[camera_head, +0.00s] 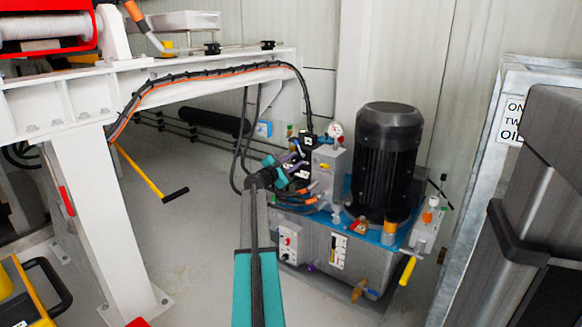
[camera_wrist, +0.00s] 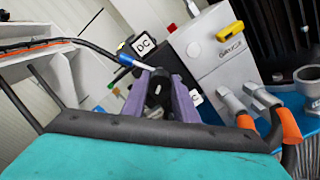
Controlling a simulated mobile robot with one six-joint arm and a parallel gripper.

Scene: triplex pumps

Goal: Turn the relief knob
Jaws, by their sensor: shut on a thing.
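My gripper (camera_head: 284,170) reaches the valve block on the left of the hydraulic pump unit in the head view. In the wrist view its two purple fingers (camera_wrist: 165,100) are closed around a dark, rounded part (camera_wrist: 158,88), which appears to be the relief knob. The fingers hide much of this part, and its turned angle cannot be read. In the head view my gripper and arm cover it.
A black motor (camera_head: 387,155) stands on the blue-topped unit, right of the block. A pressure gauge (camera_head: 335,130) sits above the block. Black hoses (camera_head: 240,150) hang close on the left from a white frame (camera_head: 60,110). Open floor lies left of the unit.

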